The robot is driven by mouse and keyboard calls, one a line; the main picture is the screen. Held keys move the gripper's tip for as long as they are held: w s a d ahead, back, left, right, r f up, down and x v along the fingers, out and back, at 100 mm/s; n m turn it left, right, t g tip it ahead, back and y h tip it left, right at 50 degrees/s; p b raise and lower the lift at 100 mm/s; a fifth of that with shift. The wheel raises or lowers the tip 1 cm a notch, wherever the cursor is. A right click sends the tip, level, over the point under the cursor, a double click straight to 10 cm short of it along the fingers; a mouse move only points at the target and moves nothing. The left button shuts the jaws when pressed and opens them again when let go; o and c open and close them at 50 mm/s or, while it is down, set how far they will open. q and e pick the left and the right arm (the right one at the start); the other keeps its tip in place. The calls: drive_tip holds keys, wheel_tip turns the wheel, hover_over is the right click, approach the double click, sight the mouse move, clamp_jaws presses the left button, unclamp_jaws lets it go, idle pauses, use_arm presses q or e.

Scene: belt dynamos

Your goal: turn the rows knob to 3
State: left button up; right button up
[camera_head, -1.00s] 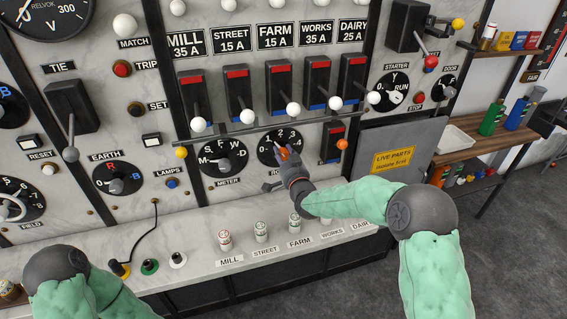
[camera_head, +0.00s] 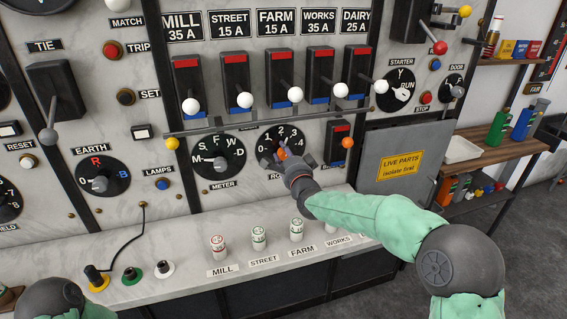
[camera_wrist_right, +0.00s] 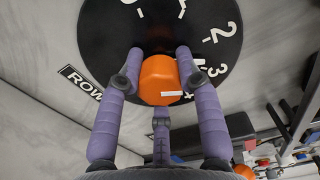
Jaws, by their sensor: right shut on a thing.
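The rows dial (camera_head: 268,137) is a round black plate with white numerals on the marble panel. My right gripper (camera_head: 284,156) is at its front, its fingers closed around the orange knob (camera_head: 281,152). In the right wrist view the orange knob (camera_wrist_right: 160,78) sits between the two purple fingers (camera_wrist_right: 156,85), and a short white mark shows on it. The black dial (camera_wrist_right: 105,30) lies behind it, with the 2 and 3 readable at its right. I cannot tell which numeral the knob points to. The rows label (camera_wrist_right: 80,82) is partly cut off. My left gripper is out of view.
The meter dial (camera_head: 232,173) is just left of the rows dial. A row of switch levers with white balls (camera_head: 295,95) hangs above, over a grey rail. An orange-ball lever (camera_head: 347,142) is close on the right. Plugs (camera_head: 259,238) stand on the ledge below.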

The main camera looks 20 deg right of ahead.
drive_tip(key=shift+d+r+m, duration=0.4)
drive_tip(key=shift+r+m, duration=0.05)
drive_tip(key=shift+m, duration=0.45)
drive_tip(key=shift+m+b, duration=0.35)
drive_tip(key=shift+m, duration=0.55)
drive_tip(key=shift+f, duration=0.1)
drive_tip(key=o, duration=1)
drive_tip(key=shift+d, duration=0.1)
drive_tip(key=shift+o, duration=0.8)
drive_tip(key=shift+d+f, duration=0.1)
drive_tip(key=shift+f, duration=0.1)
drive_tip(key=shift+s+a+f, duration=0.1)
drive_tip(key=shift+a+f, duration=0.1)
drive_tip(key=shift+a, duration=0.05)
drive_tip(key=s, duration=1.1)
drive_tip(key=shift+s+d, duration=0.2)
drive_tip(key=shift+s, duration=0.2)
